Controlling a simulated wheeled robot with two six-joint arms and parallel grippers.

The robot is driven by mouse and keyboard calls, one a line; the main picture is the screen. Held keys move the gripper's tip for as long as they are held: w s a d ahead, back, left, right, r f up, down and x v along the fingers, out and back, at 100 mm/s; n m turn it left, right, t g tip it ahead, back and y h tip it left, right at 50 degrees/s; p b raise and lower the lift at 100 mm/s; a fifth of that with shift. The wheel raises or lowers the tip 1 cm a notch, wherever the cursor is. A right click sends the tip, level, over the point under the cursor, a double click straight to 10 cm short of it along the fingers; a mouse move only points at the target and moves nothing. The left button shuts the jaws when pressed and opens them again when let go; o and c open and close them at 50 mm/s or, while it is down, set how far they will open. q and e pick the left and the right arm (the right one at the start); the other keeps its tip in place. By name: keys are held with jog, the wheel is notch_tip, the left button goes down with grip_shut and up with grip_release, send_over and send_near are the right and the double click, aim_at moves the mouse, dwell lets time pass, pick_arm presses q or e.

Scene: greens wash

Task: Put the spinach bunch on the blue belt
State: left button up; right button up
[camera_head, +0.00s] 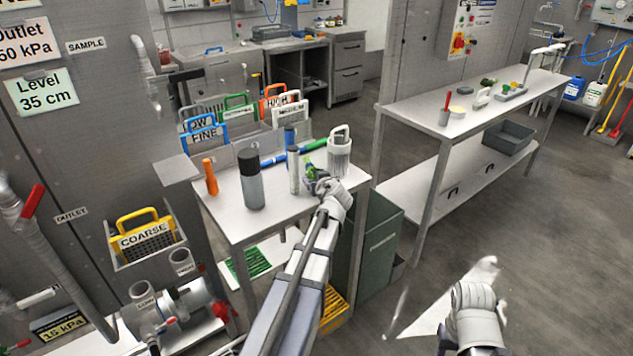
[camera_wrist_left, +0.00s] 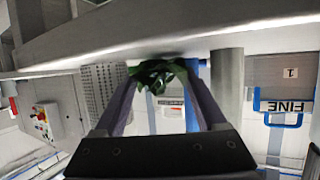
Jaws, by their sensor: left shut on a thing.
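The dark green spinach bunch (camera_wrist_left: 155,75) is between the two fingers of my left gripper (camera_wrist_left: 158,88) in the left wrist view, and the fingers are shut on it. In the head view my left gripper (camera_head: 318,177) is over the right part of the small white table, with a bit of green (camera_head: 309,171) showing at its tips. Most of the bunch is hidden there by the gripper. I cannot make out a blue belt in either view. My right gripper (camera_head: 473,298) is low at the right, over the floor, and its fingers cannot be made out.
Labelled racks stand behind. A long bench (camera_head: 420,115) stands right; open floor lies before it.

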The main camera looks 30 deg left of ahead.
pick_arm(q)
jog(key=shift+f, duration=0.2)
jog(key=o, duration=1.1)
jog(key=shift+r, duration=0.1)
jog(key=shift+r, duration=0.2)
jog(key=shift+p+v, duration=2.35)
jog(key=shift+v, duration=3.65)
